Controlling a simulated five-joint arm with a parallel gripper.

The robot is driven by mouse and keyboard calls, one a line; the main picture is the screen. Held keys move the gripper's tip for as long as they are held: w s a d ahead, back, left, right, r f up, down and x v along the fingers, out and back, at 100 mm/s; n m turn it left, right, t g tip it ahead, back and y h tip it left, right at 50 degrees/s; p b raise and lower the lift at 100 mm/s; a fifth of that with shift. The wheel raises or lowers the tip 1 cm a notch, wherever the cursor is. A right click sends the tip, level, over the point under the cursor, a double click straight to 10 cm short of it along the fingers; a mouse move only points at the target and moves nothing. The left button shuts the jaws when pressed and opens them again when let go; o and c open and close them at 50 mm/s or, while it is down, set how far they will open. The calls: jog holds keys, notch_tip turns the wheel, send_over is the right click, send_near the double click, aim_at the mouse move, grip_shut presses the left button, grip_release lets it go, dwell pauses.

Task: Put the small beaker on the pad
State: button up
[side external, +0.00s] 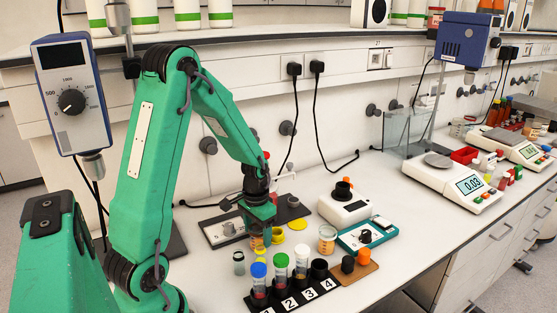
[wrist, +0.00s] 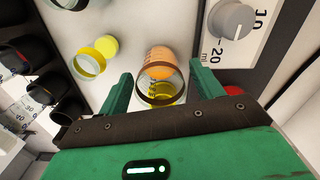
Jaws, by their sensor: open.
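A small clear beaker with orange contents and a dark rim (wrist: 160,62) shows between my gripper's fingers in the wrist view. Yellow shows through its near part. My gripper (wrist: 158,92) is open, one finger on each side of it; I cannot tell whether they touch it. In the side view my gripper (side external: 258,232) is low over the bench, and the orange vessel (side external: 257,244) is partly hidden by it. A yellow-ringed vessel (side external: 278,237) stands nearer.
A black rack (side external: 297,303) with capped tubes stands in front. A clear glass (side external: 239,264) is left of it. An orange-filled jar (side external: 327,241), a teal-framed device (side external: 366,235) and a brown block (side external: 368,269) stand right. A dialled plate (side external: 224,228) lies behind.

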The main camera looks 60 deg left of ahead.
aim_at(257, 227)
notch_tip(257, 227, up, 12)
dwell(0.7)
jog(key=shift+r, duration=0.1)
dwell(0.4)
jog(key=s+d+r+m+t, duration=0.1)
jog(key=s+d+r, duration=0.3)
jog(key=d, duration=0.4)
jog(key=s+d+r+m+t, duration=0.1)
jog(key=s+d+r+t, duration=0.3)
jog(key=d, duration=0.4)
jog(key=shift+s+r+t, duration=0.3)
jog(key=shift+r, duration=0.6)
jog(key=shift+o, duration=0.4)
